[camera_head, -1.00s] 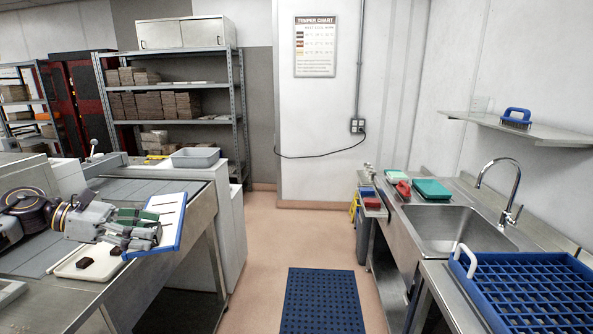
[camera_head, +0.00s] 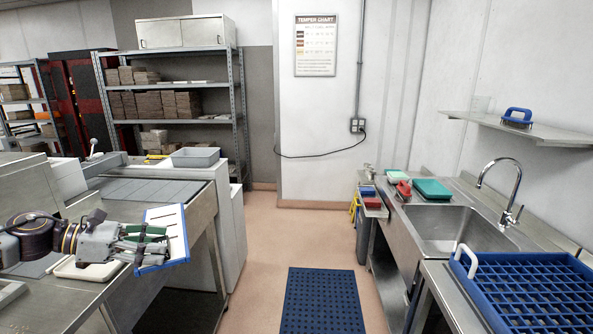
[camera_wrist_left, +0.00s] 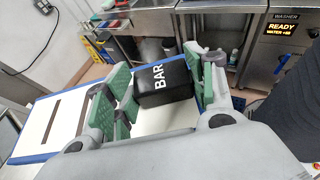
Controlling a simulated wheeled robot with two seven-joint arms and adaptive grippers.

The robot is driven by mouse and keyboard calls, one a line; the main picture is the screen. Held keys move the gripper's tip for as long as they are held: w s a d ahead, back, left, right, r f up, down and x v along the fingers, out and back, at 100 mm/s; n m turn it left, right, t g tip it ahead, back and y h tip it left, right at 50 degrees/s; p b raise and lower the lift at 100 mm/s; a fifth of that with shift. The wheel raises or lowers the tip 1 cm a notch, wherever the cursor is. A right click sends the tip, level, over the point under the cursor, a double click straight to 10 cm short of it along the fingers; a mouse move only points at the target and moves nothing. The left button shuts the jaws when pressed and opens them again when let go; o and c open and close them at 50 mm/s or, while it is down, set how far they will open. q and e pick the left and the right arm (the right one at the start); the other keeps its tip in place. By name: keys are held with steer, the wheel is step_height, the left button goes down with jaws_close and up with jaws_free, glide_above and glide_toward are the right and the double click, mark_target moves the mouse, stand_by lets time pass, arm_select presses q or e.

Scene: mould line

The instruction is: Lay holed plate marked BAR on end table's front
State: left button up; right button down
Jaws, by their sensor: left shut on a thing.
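The holed plate (camera_head: 178,238) is a white slotted board with a blue edge. It hangs tilted in the air at the right edge of the left steel table (camera_head: 130,295). My left gripper (camera_head: 142,246) is shut on it. In the left wrist view a black block marked BAR (camera_wrist_left: 163,80) sits between the green finger pads of my gripper (camera_wrist_left: 165,88), and the white plate (camera_wrist_left: 50,118) with dark slots reaches out to the left. My gripper hides part of the plate. My right gripper is in neither view.
A grey tub (camera_head: 195,157) stands farther back. A blue floor mat (camera_head: 322,300) lies in the aisle. A sink (camera_head: 450,230) and blue rack (camera_head: 525,290) are on the right.

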arm_select(q)
steer(key=shift+s+d+f+n+t+y, duration=0.15)
steer(key=shift+f+n+t, duration=0.1)
steer(key=shift+f, duration=0.3)
steer(key=shift+d+f+n+t+y, duration=0.2)
steer(key=shift+f, duration=0.3)
steer(key=shift+s+d+f+n+t+y, duration=0.15)
steer(key=shift+f+n+t, duration=0.1)
steer(key=shift+f, duration=0.3)
steer(key=s+d+f+n+t+y, duration=0.1)
steer(key=d+f+n+t+y, duration=0.1)
steer(key=f, duration=0.6)
steer(key=s+d+f+n+t+y, duration=0.1)
steer(key=d+f+n+t+y, duration=0.1)
steer(key=d+f+n+y, duration=0.3)
steer(key=s+d+f+n+t+y, duration=0.1)
steer(key=d+f, duration=0.5)
steer(key=f, duration=0.7)
steer(key=n+t+y, duration=0.1)
steer(key=n+y, duration=0.1)
steer(key=n, duration=0.1)
steer(key=shift+s, duration=0.2)
steer(key=shift+a+y, duration=0.15)
steer(key=shift+y, duration=0.25)
steer(key=shift+s+a+f, duration=0.1)
steer(key=shift+a+f, duration=0.05)
steer(key=shift+a, duration=0.45)
steer(key=shift+a+f, duration=0.1)
steer(key=shift+a, duration=0.45)
